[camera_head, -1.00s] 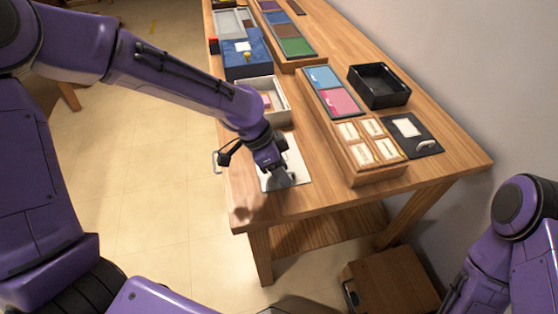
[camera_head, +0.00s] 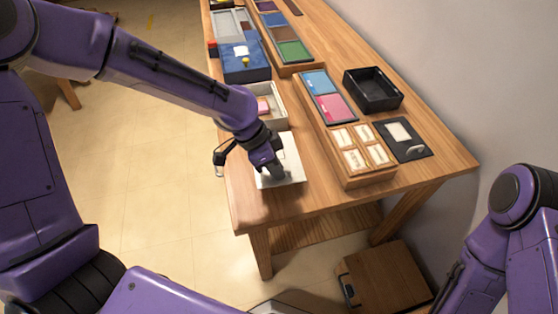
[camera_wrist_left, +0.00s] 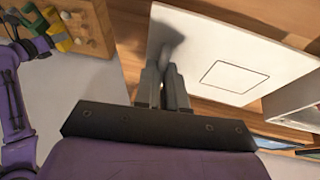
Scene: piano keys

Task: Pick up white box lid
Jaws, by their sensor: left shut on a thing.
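The white box lid (camera_head: 293,160) is a flat white panel near the left edge of the wooden table. My left gripper (camera_head: 277,171) is shut on the lid's near part. In the left wrist view, its two fingers (camera_wrist_left: 163,78) are close together at the edge of the lid (camera_wrist_left: 205,50), which has a thin dark rectangle outline on it. I cannot tell whether the lid is clear of the table. The open white box (camera_head: 283,97) stands just behind the lid, with a pink item (camera_head: 263,105) inside.
A wooden tray (camera_head: 345,178) with cards stands to the right of the lid. A black tray (camera_head: 373,91) and a dark board (camera_head: 405,153) lie farther right. A blue box (camera_head: 245,68) stands behind the white box. The table's near corner is bare.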

